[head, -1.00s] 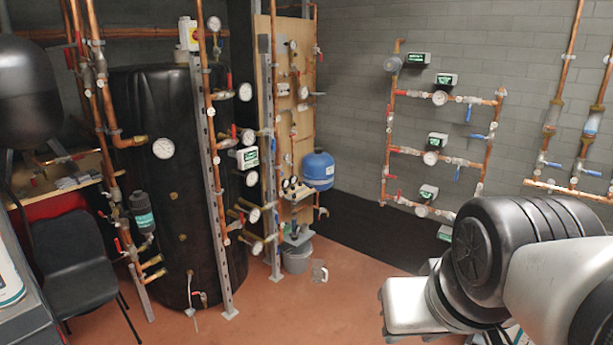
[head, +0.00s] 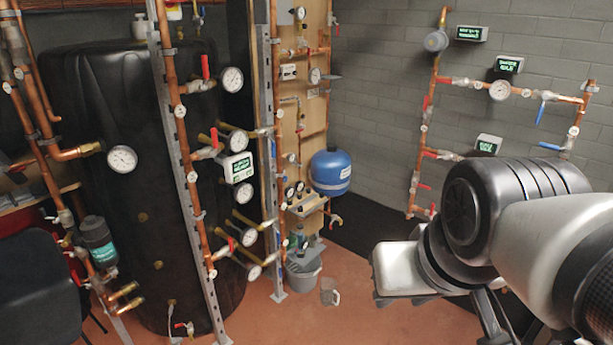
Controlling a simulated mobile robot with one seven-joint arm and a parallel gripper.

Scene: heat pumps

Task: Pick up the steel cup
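A small greyish cup-like thing with a handle (head: 329,291) sits on the red-brown floor, right of the grey bucket. It may be the steel cup, but it is too small to tell its material. No other cup can be made out. My arm reaches in from the right edge, and its nearest visible part is to the right of and above the cup-like thing in the picture.
A grey bucket (head: 303,275) stands by the pipe board under a blue tank (head: 330,172). A large black cylinder (head: 140,180) with pipes and gauges fills the left, and a dark chair (head: 40,290) stands at lower left. The floor around the cup-like thing looks open.

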